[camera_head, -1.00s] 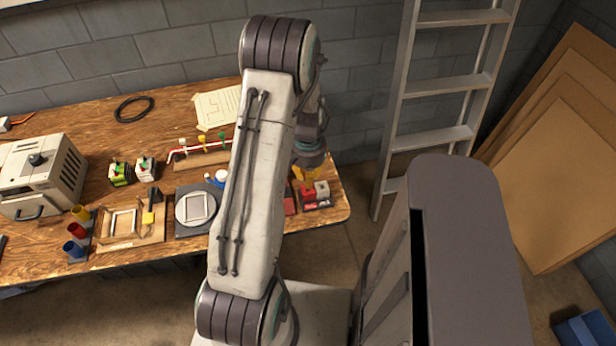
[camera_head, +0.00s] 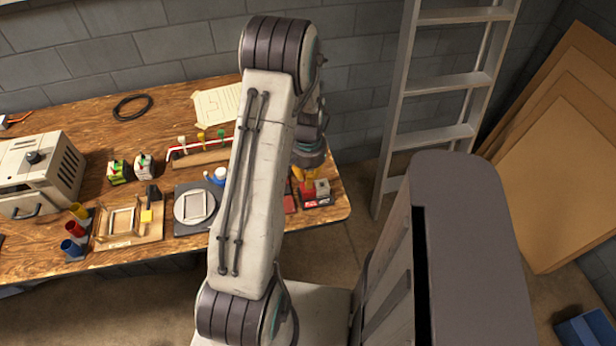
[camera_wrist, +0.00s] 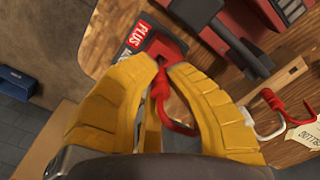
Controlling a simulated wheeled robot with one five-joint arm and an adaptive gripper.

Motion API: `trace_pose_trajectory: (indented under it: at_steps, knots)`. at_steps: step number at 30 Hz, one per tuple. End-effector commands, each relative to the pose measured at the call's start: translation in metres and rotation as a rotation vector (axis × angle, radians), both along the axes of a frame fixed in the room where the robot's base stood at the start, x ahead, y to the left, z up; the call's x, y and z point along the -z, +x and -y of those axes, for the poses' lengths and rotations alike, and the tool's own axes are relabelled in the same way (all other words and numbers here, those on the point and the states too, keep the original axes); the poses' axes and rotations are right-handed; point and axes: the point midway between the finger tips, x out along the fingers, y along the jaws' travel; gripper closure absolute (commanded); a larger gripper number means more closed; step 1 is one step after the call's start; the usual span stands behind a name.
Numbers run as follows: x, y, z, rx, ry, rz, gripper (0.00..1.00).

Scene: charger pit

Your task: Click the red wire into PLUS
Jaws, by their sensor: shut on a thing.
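My gripper (camera_wrist: 166,70) has yellow fingers closed around the red wire (camera_wrist: 173,110). The wire shows between the fingers in the wrist view and curves down to the right. The fingertips are at a small block with a red part and a white-on-red PLUS label (camera_wrist: 141,34). I cannot tell whether the wire end is inside the PLUS opening, as the fingers cover it. In the head view my gripper (camera_head: 304,180) is over the red and grey terminal block (camera_head: 317,193) at the bench's right end, partly hidden behind my arm.
The wooden bench (camera_head: 100,180) carries a grey charger box (camera_head: 38,172), colored cups (camera_head: 72,247), a wooden jig (camera_head: 128,235) and a rack with a red wire (camera_head: 190,152). A ladder (camera_head: 440,85) and boards (camera_head: 560,170) stand at right.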

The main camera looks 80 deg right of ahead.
Motion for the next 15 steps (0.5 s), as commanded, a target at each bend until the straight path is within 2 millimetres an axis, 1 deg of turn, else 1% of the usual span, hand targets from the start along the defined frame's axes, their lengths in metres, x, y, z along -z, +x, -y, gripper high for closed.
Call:
trace_pose_trajectory:
  at_steps: [15]
  knots:
    - [0.013, 0.000, 0.000, 0.000, 0.000, 0.000, 1.00]
